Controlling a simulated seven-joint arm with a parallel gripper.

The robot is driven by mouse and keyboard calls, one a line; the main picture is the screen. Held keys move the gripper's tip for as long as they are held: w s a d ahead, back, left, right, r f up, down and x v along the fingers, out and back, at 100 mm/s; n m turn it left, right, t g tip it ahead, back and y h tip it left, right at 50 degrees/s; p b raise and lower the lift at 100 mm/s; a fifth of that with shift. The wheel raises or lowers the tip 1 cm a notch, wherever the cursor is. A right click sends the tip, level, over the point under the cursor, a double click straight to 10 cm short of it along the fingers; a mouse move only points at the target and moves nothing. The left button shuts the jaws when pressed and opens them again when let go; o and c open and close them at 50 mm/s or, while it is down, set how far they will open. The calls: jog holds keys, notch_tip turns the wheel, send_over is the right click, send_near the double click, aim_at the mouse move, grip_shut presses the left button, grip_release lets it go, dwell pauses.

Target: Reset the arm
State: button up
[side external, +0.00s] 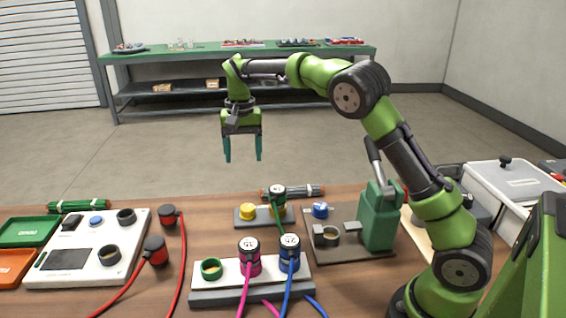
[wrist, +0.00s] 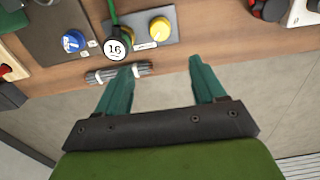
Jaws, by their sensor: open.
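My gripper (side external: 242,148) hangs over the far edge of the wooden table in the side view, with its fingers pointing down. In the wrist view its two teal fingers (wrist: 160,85) are spread apart with nothing between them. It is open and clear of everything on the table. My arm is raised and bent, reaching left from the base at the right.
Below stand a socket block with plugs (side external: 250,292), a small block with a yellow knob (side external: 247,212), a green pump (side external: 379,218) and a white panel (side external: 85,270) with red-cabled plugs. A grey rod bundle (wrist: 117,72) lies near the table's far edge. Open floor lies beyond.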

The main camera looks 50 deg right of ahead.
jog(key=shift+r, duration=0.1)
jog(key=s+a+r+n+t, duration=0.1)
jog(key=s+a+t, duration=0.1)
jog(key=s, duration=0.7)
jog(key=s+a+r+n+t+y, duration=0.1)
jog(key=s+a+r+n+t, duration=0.1)
jog(key=s, duration=0.8)
jog(key=s+a+r+n+t+y, duration=0.1)
jog(key=s+a+r+n+t, duration=0.1)
jog(key=s, duration=0.7)
jog(key=shift+s+a+t, duration=0.2)
jog(key=shift+a+t, duration=0.4)
jog(key=shift+r, duration=0.1)
